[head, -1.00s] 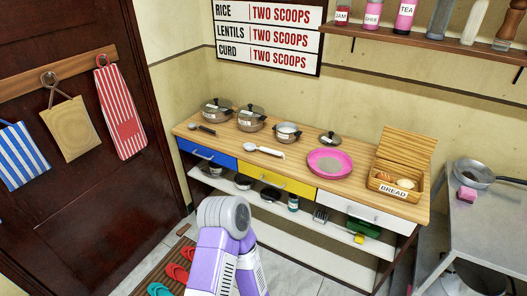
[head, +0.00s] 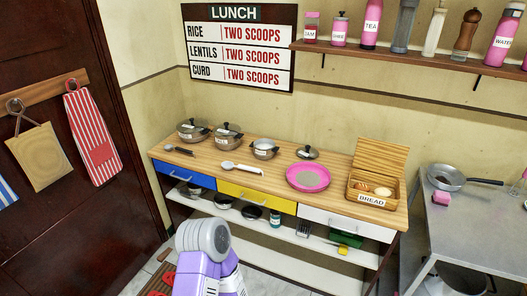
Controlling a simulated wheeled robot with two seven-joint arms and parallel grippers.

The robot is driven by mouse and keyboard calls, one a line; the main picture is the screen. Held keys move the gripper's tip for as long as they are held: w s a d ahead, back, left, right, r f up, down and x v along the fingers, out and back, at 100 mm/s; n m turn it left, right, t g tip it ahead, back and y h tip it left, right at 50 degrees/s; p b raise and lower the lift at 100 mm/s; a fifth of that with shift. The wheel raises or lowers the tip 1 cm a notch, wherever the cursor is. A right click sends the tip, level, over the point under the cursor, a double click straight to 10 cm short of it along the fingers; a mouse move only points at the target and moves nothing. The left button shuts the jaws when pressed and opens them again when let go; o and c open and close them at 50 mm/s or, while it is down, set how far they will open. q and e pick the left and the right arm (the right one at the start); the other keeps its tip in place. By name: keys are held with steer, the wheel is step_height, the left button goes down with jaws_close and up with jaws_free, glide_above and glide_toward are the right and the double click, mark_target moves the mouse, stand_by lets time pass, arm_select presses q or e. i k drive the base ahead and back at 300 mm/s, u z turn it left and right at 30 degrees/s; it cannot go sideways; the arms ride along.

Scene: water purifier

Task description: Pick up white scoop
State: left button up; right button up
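The white scoop (head: 242,168) lies on the wooden counter top (head: 345,208), near its front edge above the yellow drawer. Its bowl end points left and its handle points right. A purple and grey part of my own arm shows at the bottom of the head view, below and in front of the counter, well apart from the scoop. No gripper fingers show in the head view.
Lidded pots (head: 228,136) and an open pot (head: 264,149) stand behind the scoop. A dark spoon (head: 179,149) lies to its left. A pink plate (head: 308,177) and a bread box (head: 373,190) stand to its right. A metal table (head: 455,222) stands at far right.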

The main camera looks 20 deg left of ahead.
mark_target(226, 166)
steer(key=k, duration=0.4)
steer(key=u, duration=1.3)
steer(key=i, duration=1.35)
steer(key=z, duration=0.75)
steer(key=i, duration=0.85)
steer(key=z, duration=1)
